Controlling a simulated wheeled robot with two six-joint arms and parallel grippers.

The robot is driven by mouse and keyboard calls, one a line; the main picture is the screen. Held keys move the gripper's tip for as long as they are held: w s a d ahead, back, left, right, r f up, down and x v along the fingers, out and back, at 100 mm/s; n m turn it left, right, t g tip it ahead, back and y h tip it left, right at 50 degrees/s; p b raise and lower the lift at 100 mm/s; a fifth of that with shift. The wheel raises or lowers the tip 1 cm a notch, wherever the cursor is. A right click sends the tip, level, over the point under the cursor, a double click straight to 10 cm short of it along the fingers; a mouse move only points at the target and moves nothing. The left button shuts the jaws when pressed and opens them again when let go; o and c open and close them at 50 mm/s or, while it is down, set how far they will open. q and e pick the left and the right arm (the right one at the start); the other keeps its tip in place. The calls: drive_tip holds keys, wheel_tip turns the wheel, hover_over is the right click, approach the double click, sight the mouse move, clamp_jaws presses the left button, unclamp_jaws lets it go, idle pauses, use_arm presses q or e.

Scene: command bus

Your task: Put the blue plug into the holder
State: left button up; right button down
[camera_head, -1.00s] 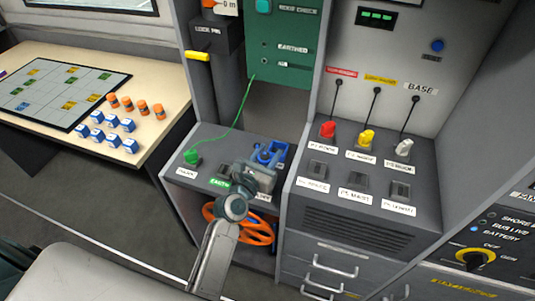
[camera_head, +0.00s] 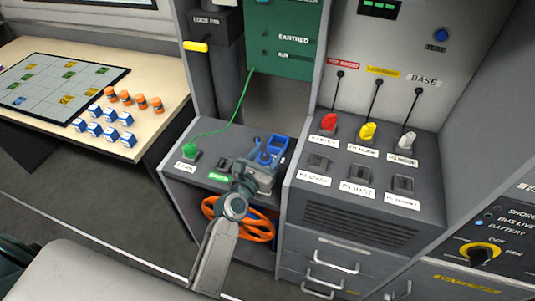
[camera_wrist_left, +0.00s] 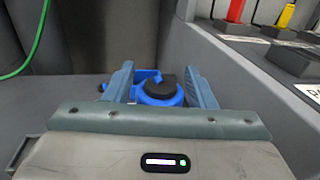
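The blue plug (camera_head: 264,157) is on the grey shelf in the head view, partly hidden by my left gripper. In the left wrist view the blue plug (camera_wrist_left: 157,92), round with a dark top, sits between the two fingers. My left gripper (camera_head: 262,168) points at it, fingers apart on either side; firm contact does not show. The gripper also shows in the left wrist view (camera_wrist_left: 160,84). A blue square frame (camera_head: 279,143) stands right behind the plug. I cannot tell which part is the holder. My right gripper is not in view.
A green plug (camera_head: 189,148) with a green cable stands left on the shelf, beside a dark socket (camera_head: 223,163). A raised grey cabinet (camera_head: 289,190) bounds the shelf on the right, with red (camera_head: 328,122), yellow (camera_head: 368,131) and white (camera_head: 407,142) plugs. An orange reel (camera_head: 250,226) lies below.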

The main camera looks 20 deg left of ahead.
use_arm(q)
drive_tip(key=shift+o, duration=0.9)
drive_tip(key=shift+s+f, duration=0.1)
drive_tip(key=shift+s, duration=0.15)
drive_tip(key=s+a+b, duration=0.1)
drive_tip(key=s+a, duration=0.1)
drive_tip(key=s, duration=0.8)
drive_tip(key=shift+b, duration=0.35)
drive_tip(key=shift+s, duration=0.1)
